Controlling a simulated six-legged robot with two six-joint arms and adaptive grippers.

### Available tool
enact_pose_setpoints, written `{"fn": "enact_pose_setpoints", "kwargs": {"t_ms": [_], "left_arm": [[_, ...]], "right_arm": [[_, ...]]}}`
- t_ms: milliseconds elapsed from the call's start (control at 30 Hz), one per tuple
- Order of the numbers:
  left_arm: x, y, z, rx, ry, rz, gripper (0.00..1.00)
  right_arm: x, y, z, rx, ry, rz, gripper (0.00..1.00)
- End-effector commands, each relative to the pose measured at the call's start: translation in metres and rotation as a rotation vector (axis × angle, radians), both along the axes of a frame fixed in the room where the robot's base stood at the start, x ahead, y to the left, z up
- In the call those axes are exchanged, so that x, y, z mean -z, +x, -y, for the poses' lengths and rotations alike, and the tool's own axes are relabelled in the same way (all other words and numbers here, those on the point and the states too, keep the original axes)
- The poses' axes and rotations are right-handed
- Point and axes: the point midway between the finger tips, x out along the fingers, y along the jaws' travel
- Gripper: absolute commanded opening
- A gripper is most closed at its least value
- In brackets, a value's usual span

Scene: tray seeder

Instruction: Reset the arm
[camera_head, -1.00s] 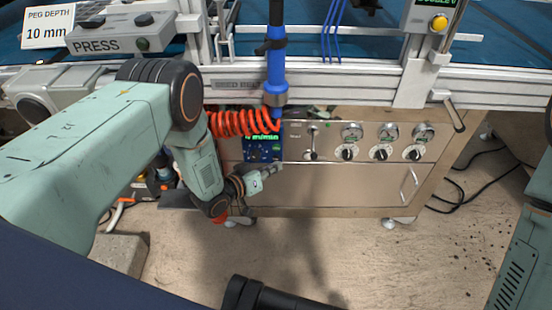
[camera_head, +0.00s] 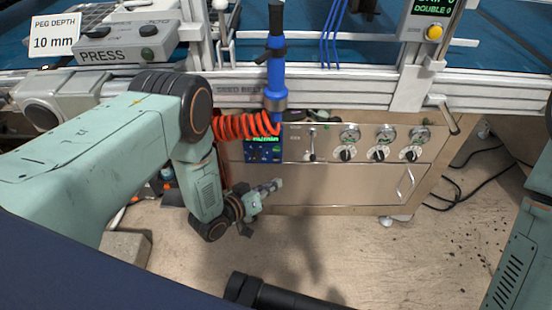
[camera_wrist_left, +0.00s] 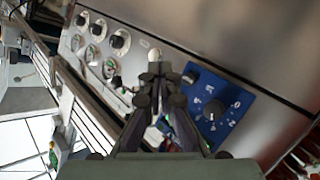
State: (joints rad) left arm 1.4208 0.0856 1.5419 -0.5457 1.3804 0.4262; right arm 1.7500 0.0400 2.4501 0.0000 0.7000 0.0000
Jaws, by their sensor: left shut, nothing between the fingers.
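My left arm comes in from the left in the head view and bends down in front of the machine's steel cabinet (camera_head: 340,185). Its gripper (camera_head: 272,186) points right, in front of the cabinet door and below the blue control panel (camera_head: 262,150). The left wrist view shows the gripper (camera_wrist_left: 157,75) from behind, its fingers together with nothing between them. The blue panel (camera_wrist_left: 213,108) lies right of the fingers there, and the cabinet's knobs and gauges lie to the left. At the right edge of the head view is a part of my right arm (camera_head: 520,260); its gripper is out of view.
An orange coiled hose (camera_head: 245,126) hangs close to my left forearm. A blue cylinder (camera_head: 276,80) stands above the panel. A lever (camera_head: 312,145), gauges and knobs (camera_head: 378,154) line the cabinet front. Black cables (camera_head: 460,190) lie on the floor at right.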

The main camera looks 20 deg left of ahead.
Motion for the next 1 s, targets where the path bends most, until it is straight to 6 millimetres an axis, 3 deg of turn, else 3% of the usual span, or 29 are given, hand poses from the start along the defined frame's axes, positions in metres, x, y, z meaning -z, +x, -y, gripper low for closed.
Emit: {"fn": "enact_pose_setpoints", "kwargs": {"t_ms": [667, 767, 867, 1000], "left_arm": [[0.000, 0.000, 0.000, 0.001, 0.003, 0.001, 0.00], [0.010, -0.003, -0.003, 0.005, 0.060, -0.022, 0.00], [0.042, -0.037, -0.015, -0.018, 0.160, -0.160, 0.00], [0.069, -0.119, -0.032, -0.036, 0.310, -0.443, 0.00]], "right_arm": [[0.000, 0.000, 0.000, 0.000, 0.000, 0.000, 0.00], [0.000, 0.000, 0.000, 0.000, 0.000, 0.000, 0.00], [0.000, 0.000, 0.000, 0.000, 0.000, 0.000, 0.00], [-0.007, 0.000, 0.000, 0.000, 0.000, 0.000, 0.00]]}}
